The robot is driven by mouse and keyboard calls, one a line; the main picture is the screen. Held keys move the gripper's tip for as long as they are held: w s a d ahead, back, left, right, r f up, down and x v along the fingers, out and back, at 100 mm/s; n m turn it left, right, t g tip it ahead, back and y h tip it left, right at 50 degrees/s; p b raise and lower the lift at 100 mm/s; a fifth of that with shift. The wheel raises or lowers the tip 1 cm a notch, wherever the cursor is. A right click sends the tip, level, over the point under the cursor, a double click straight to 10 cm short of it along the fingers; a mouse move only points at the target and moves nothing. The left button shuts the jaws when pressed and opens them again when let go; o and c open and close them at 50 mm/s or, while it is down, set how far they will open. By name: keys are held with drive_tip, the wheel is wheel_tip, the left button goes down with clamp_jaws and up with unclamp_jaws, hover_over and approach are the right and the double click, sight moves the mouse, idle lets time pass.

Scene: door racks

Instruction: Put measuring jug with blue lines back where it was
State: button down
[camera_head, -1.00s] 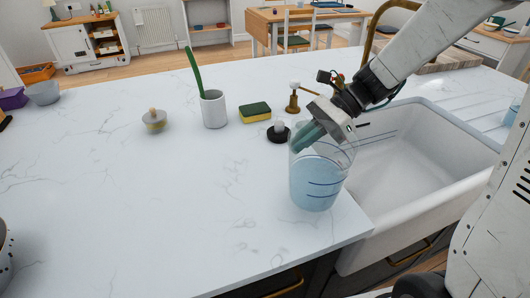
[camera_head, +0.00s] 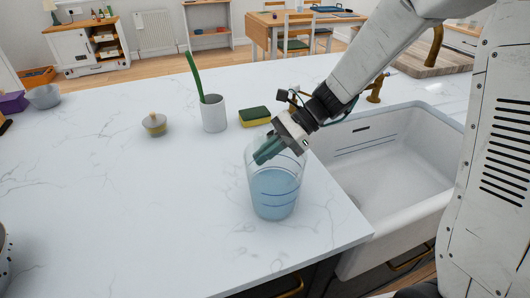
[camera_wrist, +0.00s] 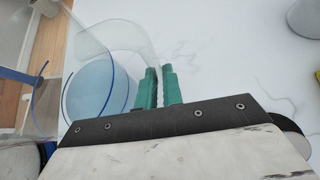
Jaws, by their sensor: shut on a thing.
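The measuring jug (camera_head: 275,195) is clear with blue lines and holds bluish liquid. It is upright over the marble counter, left of the sink; I cannot tell if its base touches the counter. My gripper (camera_head: 268,150) reaches down from the upper right to the jug's upper part, its green fingers shut on it. In the wrist view the jug (camera_wrist: 92,88) shows at the left, its rim curving up to the gripper (camera_wrist: 158,80), whose green fingertips are close together. The exact grip on the wall is hard to make out.
A white sink (camera_head: 390,155) is right of the jug. A yellow-green sponge (camera_head: 255,117), a white cup (camera_head: 213,113) with a green brush and a small lidded pot (camera_head: 154,125) stand behind it. The counter (camera_head: 130,220) at the left is clear.

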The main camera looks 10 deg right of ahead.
drive_tip(key=shift+f, duration=0.15)
drive_tip(key=c, duration=1.5)
unclamp_jaws()
drive_tip(key=shift+c, duration=0.2)
drive_tip(key=shift+w+d+r, duration=0.1)
drive_tip(key=shift+d+r, duration=0.15)
drive_tip(key=shift+r, duration=0.1)
drive_tip(key=v, duration=1.1)
drive_tip(key=shift+d, duration=0.15)
drive_tip(key=s+d+r+n+t+h, duration=0.1)
drive_tip(key=s+d+n+h, duration=0.2)
drive_tip(key=s+n, duration=0.2)
drive_tip(key=s+d+r+n+t+h, duration=0.1)
drive_tip(key=s+n+h, duration=0.3)
drive_tip(key=s, duration=0.7)
drive_tip(key=s+d+r+n+t+h, duration=0.1)
drive_tip(key=s+d+r+n+h, duration=0.1)
drive_tip(key=s+n, duration=0.5)
drive_tip(key=shift+s+d+h, duration=0.55)
drive_tip(key=shift+d+h, duration=0.35)
drive_tip(key=shift+d, duration=0.4)
